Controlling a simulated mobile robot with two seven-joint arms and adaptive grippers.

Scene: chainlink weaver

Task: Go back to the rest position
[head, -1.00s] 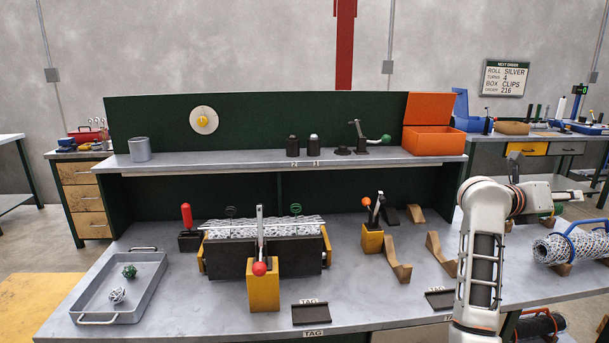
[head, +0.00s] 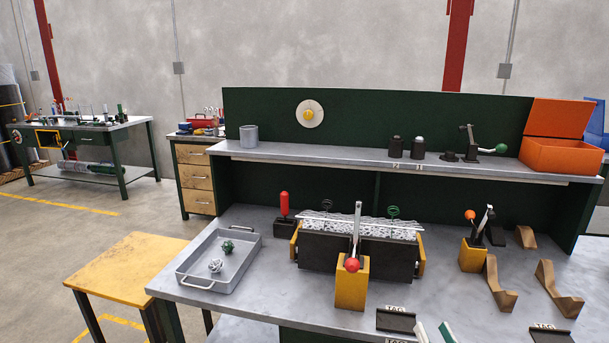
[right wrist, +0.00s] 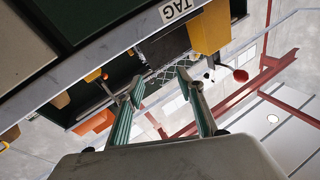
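My right gripper (head: 433,333) shows only by its fingertips at the bottom edge of the head view, in front of the workbench. In the right wrist view its two green-lined fingers (right wrist: 168,96) are spread apart with nothing between them. My left gripper is in neither view. The workbench (head: 260,324) holds a black fixture (head: 325,252) with silver mesh (head: 374,229) across its top. A red-knobbed lever on a yellow block (head: 351,288) stands in front of the fixture.
A grey tray (head: 183,276) with two small wire balls sits at the bench's left end. A yellow-topped stool (head: 128,264) stands beside it. Wooden cradles (head: 497,287) and a tag holder (head: 396,320) lie toward the right.

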